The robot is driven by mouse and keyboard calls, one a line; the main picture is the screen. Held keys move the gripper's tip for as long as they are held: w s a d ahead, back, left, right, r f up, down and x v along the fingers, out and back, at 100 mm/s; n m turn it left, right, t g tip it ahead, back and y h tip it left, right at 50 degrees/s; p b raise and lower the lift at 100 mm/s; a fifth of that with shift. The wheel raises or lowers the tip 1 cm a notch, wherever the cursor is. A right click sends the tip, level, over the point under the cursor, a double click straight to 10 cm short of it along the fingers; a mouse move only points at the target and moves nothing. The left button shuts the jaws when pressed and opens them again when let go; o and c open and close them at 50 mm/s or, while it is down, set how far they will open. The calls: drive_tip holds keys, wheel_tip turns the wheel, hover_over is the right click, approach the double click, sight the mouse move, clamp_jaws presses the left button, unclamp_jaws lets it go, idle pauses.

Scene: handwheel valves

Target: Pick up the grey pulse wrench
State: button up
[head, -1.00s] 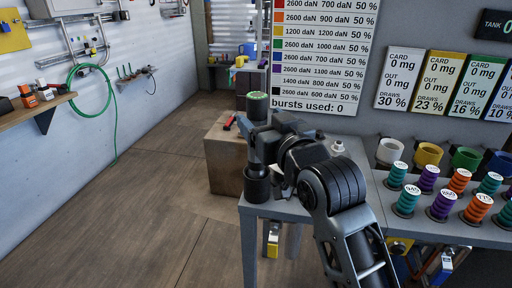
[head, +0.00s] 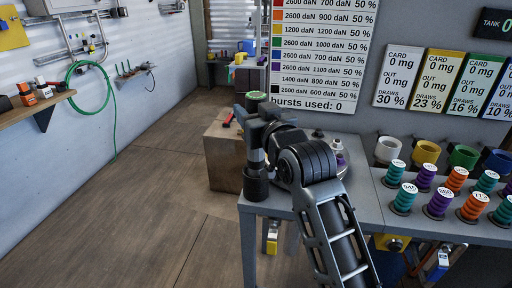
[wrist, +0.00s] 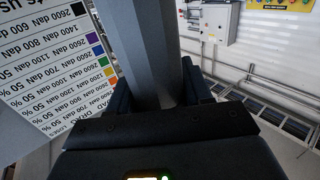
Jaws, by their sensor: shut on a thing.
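The grey pulse wrench (head: 256,186) stands upright at the near left corner of the grey bench in the head view, with a green-topped upper end and a dark lower end. My gripper (head: 259,134) is around its middle, coming from the right. In the wrist view the wrench is a plain grey faceted shaft (wrist: 140,50) between the two dark fingers, and my gripper (wrist: 160,95) is shut on it. My gripper and wrist hide part of the wrench in the head view. I cannot tell whether its lower end touches the bench.
The bench (head: 370,200) holds a rack of coloured spools (head: 440,203) at right, with coloured cups behind. A round metal plate (head: 335,172) lies partly behind my arm. A brown box (head: 226,160) with a red-handled tool stands beyond at left. The floor at left is clear.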

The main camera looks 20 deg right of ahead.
clamp_jaws()
idle(0.4)
